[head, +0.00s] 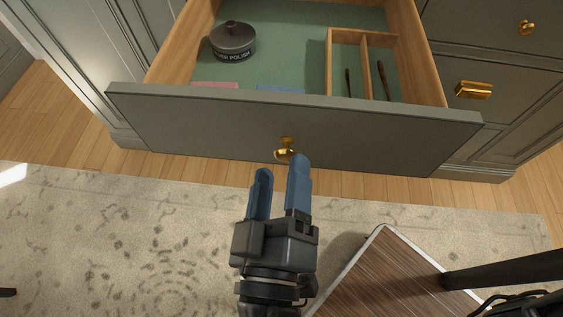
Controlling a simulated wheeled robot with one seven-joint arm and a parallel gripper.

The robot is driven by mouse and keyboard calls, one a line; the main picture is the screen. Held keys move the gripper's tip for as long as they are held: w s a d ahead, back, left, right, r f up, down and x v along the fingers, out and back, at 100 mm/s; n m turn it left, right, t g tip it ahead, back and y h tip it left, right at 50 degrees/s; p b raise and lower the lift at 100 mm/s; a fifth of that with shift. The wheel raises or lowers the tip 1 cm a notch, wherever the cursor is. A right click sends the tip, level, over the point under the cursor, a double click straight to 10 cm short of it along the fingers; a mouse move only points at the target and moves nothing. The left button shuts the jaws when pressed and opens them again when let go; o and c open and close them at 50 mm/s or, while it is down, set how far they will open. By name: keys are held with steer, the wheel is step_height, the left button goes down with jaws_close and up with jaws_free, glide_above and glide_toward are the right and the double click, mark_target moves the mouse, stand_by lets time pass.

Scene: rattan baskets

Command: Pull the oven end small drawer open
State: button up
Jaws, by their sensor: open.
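A grey-green drawer (350,130) is pulled well out of its cabinet in the head view, and its inside shows. Its front has a small brass knob (284,152) near the middle. My gripper (281,172) is open, with its two blue fingers pointing up at the knob. The right fingertip appears beside or just below the knob. I cannot tell whether it touches. Nothing is held between the fingers.
The drawer holds a dark tin of polish (233,42), a wooden divider (363,36) and pink and blue items. Another cabinet front with a brass cup pull (474,90) stands at right. A patterned rug (110,240) covers the floor below.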

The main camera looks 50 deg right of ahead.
steer(key=v, duration=0.5)
steer(key=shift+s+a, duration=0.25)
steer(key=shift+a, duration=0.05)
step_height(320, 180, down, 11)
steer(key=d+n+y, duration=0.3)
steer(key=n+y, duration=0.2)
steer(key=y, duration=0.2)
steer(key=s+d+f+n+y, duration=0.1)
steer(key=s+f+y, duration=0.35)
steer(key=y, duration=0.25)
steer(key=s+d+r+m+t, duration=0.2)
steer(key=s+d+r, duration=0.15)
steer(key=r, duration=0.25)
steer(key=s+d+r+m+t, duration=0.2)
steer(key=d+r, duration=0.2)
steer(key=r, duration=0.3)
step_height(320, 180, up, 15)
steer(key=p, duration=1.5)
steer(key=shift+s+d+m, duration=0.15)
steer(key=shift+d+m, duration=0.1)
steer(key=shift+m, duration=0.05)
